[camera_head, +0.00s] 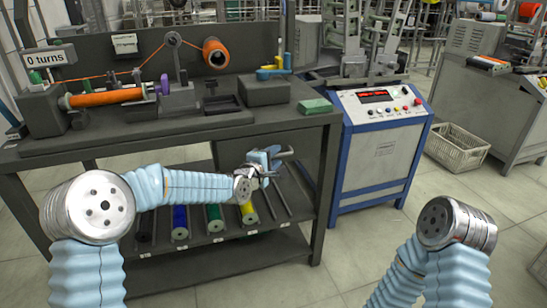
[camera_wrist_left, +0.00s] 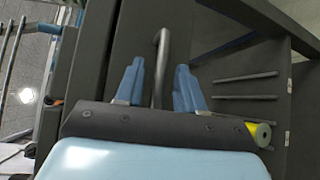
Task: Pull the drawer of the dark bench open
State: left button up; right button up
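The dark bench (camera_head: 150,138) stands on the left in the head view. A dark front panel (camera_head: 228,152) sits under its top at the right; it looks like the drawer front, partly hidden by my gripper. I see no clear gap showing it open. In the left wrist view a grey bar handle (camera_wrist_left: 160,62) stands out from a dark panel (camera_wrist_left: 128,35). My left gripper (camera_head: 277,160) is at that panel. Its two blue fingers, also seen in the left wrist view (camera_wrist_left: 157,88), are apart on either side of the handle, with gaps visible. My right gripper is outside the view.
Below, a shelf (camera_head: 160,262) holds several coloured rollers and rods. On the bench top are a winder with an orange bobbin (camera_head: 105,97) and a green block (camera_head: 314,106). A blue-framed control cabinet (camera_head: 380,150) stands close on the right. Floor in front is clear.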

pick_arm(q)
grip_shut()
jog(key=shift+s+f, duration=0.1)
jog(key=shift+s, duration=0.05)
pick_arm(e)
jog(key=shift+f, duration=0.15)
